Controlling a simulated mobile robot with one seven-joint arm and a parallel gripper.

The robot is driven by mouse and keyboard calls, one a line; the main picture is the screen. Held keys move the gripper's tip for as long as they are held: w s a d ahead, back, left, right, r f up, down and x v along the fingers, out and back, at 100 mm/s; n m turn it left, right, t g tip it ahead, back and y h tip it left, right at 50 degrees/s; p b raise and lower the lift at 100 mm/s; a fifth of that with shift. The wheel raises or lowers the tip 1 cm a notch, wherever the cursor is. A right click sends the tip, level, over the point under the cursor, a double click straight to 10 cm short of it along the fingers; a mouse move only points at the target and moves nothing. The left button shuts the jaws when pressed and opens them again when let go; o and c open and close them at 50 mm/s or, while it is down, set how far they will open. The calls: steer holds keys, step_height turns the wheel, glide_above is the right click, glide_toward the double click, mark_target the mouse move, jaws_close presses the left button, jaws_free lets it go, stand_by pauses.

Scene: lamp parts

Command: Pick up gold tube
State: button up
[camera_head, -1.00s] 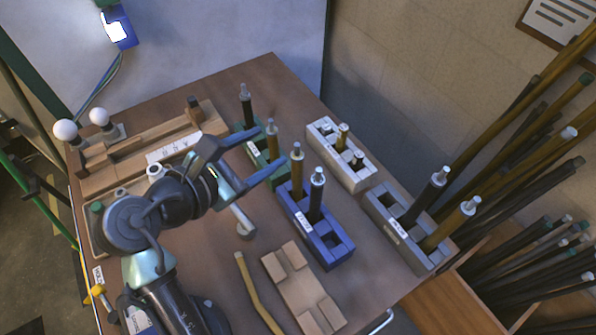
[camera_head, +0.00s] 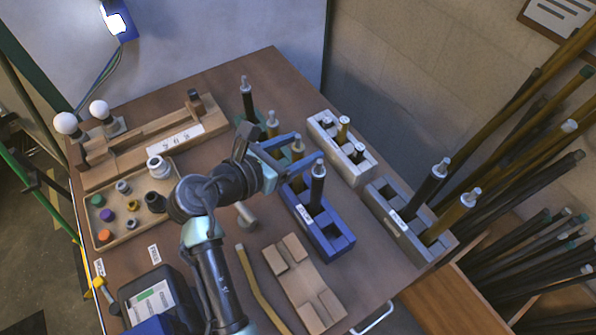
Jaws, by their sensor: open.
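Several gold tubes with silver tips stand upright. One gold tube (camera_head: 297,154) stands at the blue holder (camera_head: 338,249), partly hidden by my fingers. Another gold tube (camera_head: 272,126) stands at the green holder behind, which is mostly hidden. A short gold tube (camera_head: 342,134) is in the white holder (camera_head: 325,146), and a tall one (camera_head: 450,216) is in the grey holder (camera_head: 399,229). My gripper (camera_head: 304,150) is open, its blue fingers on either side of the gold tube at the blue holder. I cannot tell whether they touch it.
Black tubes (camera_head: 317,188) (camera_head: 247,102) (camera_head: 427,187) stand close to the gold ones. A parts tray (camera_head: 118,236) and bulbs (camera_head: 67,123) are left.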

steer(key=shift+x, duration=1.6)
steer(key=shift+a, duration=0.15)
steer(key=shift+c, duration=0.3)
jaws_close()
